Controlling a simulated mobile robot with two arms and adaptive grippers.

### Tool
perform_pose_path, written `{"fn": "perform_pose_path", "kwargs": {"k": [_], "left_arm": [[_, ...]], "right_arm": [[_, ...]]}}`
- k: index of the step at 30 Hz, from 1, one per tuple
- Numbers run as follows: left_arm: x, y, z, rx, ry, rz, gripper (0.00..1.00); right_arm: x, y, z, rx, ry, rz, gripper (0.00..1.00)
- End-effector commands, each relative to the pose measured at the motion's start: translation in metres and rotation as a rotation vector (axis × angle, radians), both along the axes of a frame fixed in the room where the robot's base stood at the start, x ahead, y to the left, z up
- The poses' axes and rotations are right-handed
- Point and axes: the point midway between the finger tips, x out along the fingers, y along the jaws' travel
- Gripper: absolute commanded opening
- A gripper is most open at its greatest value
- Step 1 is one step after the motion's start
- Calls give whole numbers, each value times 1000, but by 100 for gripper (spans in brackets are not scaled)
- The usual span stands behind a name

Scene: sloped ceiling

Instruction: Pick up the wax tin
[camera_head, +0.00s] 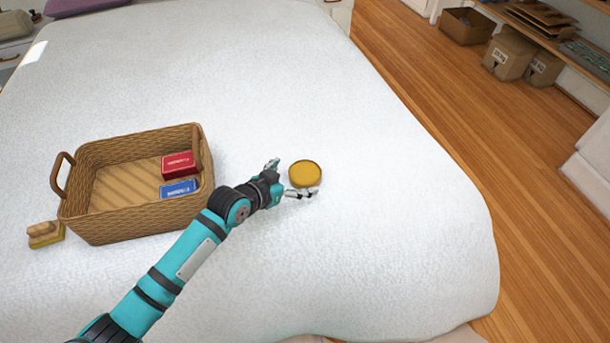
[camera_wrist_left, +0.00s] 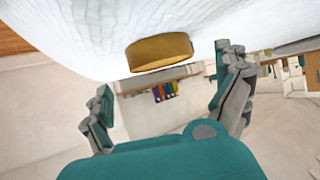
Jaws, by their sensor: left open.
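The wax tin (camera_head: 305,173) is a round, flat, amber-yellow tin lying on the white bed, right of the basket. In the left wrist view the tin (camera_wrist_left: 160,52) shows ahead, between the lines of the two fingers. My left gripper (camera_head: 291,178) is open, at the tin's left and near side. One finger is left of the tin and the other is at its near edge. Whether a finger touches the tin I cannot tell. My right gripper is not in view.
A wicker basket (camera_head: 130,220) on the bed holds a red box (camera_head: 179,165) and a blue box (camera_head: 178,189). The bed (camera_head: 400,190) is clear around the tin's far and right sides.

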Motion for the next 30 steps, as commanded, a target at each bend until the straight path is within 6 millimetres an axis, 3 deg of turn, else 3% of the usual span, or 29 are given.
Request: {"fn": "perform_pose_path", "kwargs": {"k": [9, 19, 30], "left_arm": [[31, -22, -20, 0, 0, -1, 100], [34, -25, -22, 0, 0, 0, 99], [34, -24, -22, 1, 1, 0, 50]], "right_arm": [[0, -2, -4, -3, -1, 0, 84], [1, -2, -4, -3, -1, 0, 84], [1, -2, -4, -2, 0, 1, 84]]}}
